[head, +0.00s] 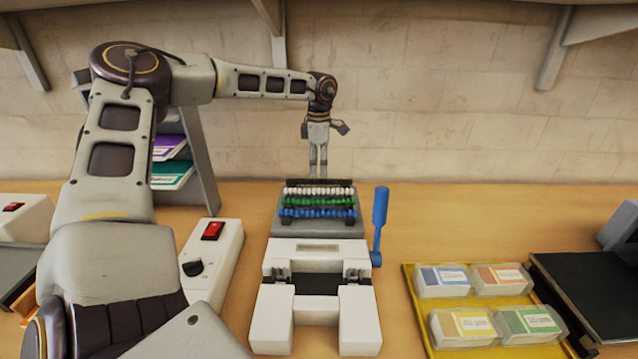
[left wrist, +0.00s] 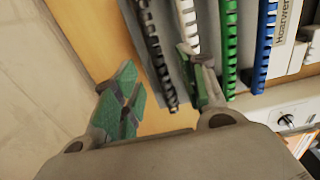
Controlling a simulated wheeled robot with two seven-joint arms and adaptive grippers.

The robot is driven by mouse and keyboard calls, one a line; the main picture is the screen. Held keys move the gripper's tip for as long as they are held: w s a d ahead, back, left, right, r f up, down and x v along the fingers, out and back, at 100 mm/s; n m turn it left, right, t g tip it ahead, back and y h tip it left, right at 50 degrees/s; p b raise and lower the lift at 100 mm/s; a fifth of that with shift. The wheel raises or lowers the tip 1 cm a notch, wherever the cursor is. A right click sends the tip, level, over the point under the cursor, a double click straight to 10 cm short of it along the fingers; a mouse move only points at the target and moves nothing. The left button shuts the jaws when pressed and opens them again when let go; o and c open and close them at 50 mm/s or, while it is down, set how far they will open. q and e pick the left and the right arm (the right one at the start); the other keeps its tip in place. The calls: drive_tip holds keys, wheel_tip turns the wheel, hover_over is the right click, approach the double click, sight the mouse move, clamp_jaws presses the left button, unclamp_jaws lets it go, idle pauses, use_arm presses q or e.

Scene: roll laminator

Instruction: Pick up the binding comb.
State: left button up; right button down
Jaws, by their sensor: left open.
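Several binding combs lie across a grey sloped rack (head: 318,229) at the back of a white binding machine (head: 318,258): black (head: 338,182), white (head: 318,191), green (head: 318,202) and blue (head: 318,213). My left gripper (head: 318,170) points down at the rack's back edge, by the black comb. In the left wrist view its green-padded fingers (left wrist: 158,62) are open. The black comb (left wrist: 153,45) shows between them in the picture, with the white comb (left wrist: 189,22) behind the right finger. I cannot tell whether the fingers touch any comb. My right gripper is not in view.
A blue lever (head: 380,220) stands at the machine's right. A white box with a red switch (head: 212,262) is to its left. A yellow tray (head: 420,320) with card packs lies at right. The wall (head: 440,110) is close behind.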

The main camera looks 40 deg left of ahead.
sight(319, 182)
use_arm(q)
drive_tip(key=shift+w+f+p, duration=0.15)
drive_tip(key=shift+f+p, duration=0.15)
drive_tip(key=shift+f, duration=1.8)
drive_tip(key=shift+a+f, duration=0.1)
drive_tip(key=shift+f, duration=0.25)
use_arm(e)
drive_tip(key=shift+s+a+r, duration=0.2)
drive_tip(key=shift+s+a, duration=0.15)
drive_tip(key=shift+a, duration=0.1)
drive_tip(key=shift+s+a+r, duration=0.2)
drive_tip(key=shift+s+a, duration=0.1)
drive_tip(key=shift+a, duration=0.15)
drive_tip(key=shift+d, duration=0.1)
